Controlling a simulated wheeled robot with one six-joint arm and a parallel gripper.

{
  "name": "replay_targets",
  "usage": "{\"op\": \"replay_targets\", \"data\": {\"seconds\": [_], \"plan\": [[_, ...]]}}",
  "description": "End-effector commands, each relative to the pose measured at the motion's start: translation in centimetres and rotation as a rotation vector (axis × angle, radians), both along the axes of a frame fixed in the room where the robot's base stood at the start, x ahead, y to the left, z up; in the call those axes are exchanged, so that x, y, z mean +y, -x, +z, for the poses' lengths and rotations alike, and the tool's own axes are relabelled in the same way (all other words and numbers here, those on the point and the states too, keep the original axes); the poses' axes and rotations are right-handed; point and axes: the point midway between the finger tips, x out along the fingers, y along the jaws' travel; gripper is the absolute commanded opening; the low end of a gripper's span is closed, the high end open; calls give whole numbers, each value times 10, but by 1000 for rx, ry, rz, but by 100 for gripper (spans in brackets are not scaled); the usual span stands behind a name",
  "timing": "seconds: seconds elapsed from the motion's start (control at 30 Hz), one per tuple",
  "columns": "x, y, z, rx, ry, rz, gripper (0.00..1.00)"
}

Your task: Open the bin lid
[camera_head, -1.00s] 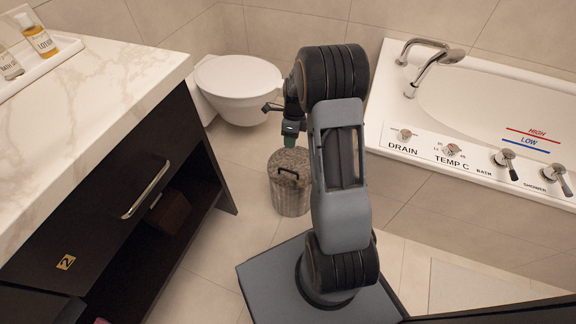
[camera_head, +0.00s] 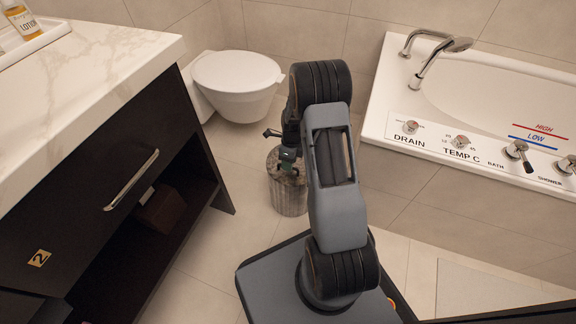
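The bin (camera_head: 288,196) is a small speckled grey-brown cylinder standing upright on the tiled floor, between the dark cabinet and the bathtub. Its lid shows only in part and appears closed. My gripper (camera_head: 287,165) points down over the top of the bin and covers where the lid's dark handle is. The fingertips are small and dark here, so I cannot tell whether they are apart, shut, or touching the handle. My arm hides the right side of the bin.
A white toilet (camera_head: 234,82) stands behind and left of the bin. A dark cabinet (camera_head: 70,215) with a marble counter (camera_head: 85,95) is on the left. A white bathtub (camera_head: 470,145) with taps is on the right. Floor left of the bin is clear.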

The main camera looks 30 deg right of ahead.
Motion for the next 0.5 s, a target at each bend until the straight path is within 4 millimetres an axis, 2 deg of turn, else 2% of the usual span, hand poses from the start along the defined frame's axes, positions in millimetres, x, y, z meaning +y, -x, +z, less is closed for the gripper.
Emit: {"op": "replay_targets", "data": {"seconds": [0.4,0.5], "plan": [[1,1,-5,0,0,0,38],[1,1,-5,0,0,0,28]]}}
